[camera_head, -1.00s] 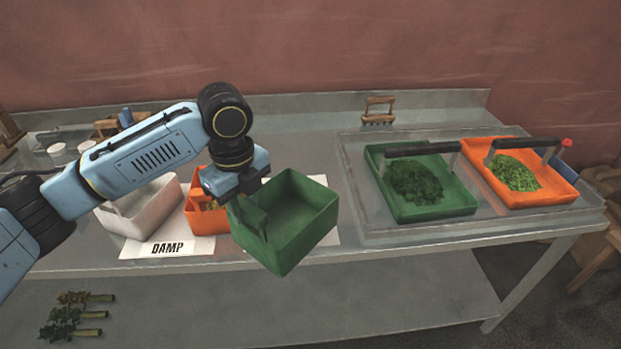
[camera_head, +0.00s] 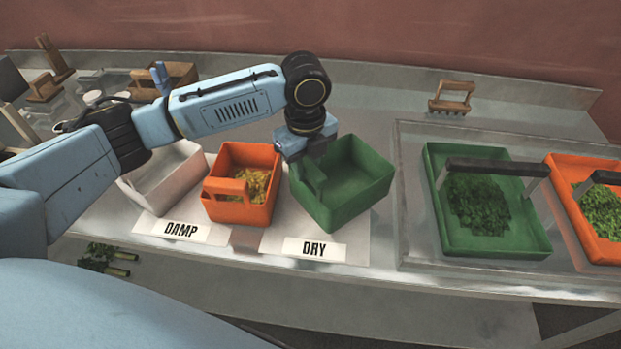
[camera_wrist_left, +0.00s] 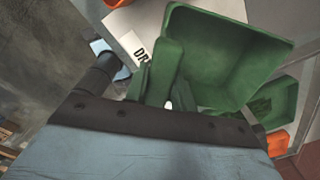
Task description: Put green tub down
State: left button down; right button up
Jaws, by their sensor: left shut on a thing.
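The green tub (camera_head: 352,190) is an empty open box with a handle on its left side. It is over the mat with the DRY label (camera_head: 314,249), right of the orange tub. My left gripper (camera_head: 312,172) is shut on the tub's handle. In the left wrist view the green tub (camera_wrist_left: 215,65) fills the upper middle, with its handle between the fingers. I cannot tell whether the tub's base touches the mat. My right gripper is not in view.
The orange tub (camera_head: 243,207) with yellow bits stands close on the left, by the DAMP label (camera_head: 182,230). A white tub (camera_head: 165,180) is further left. To the right, a clear tray (camera_head: 408,215) holds a green tray (camera_head: 440,205) and an orange tray (camera_head: 567,185) with greens.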

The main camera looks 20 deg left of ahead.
aim_at(307, 185)
pick_arm(q)
jog(key=shift+w+f, duration=0.1)
jog(key=shift+f, duration=2.25)
jog(key=c, duration=1.2)
grip_release()
jog(key=shift+o, duration=0.2)
notch_tip(307, 185, up, 12)
jog(key=shift+r+b, duration=0.1)
jog(key=shift+b, duration=0.2)
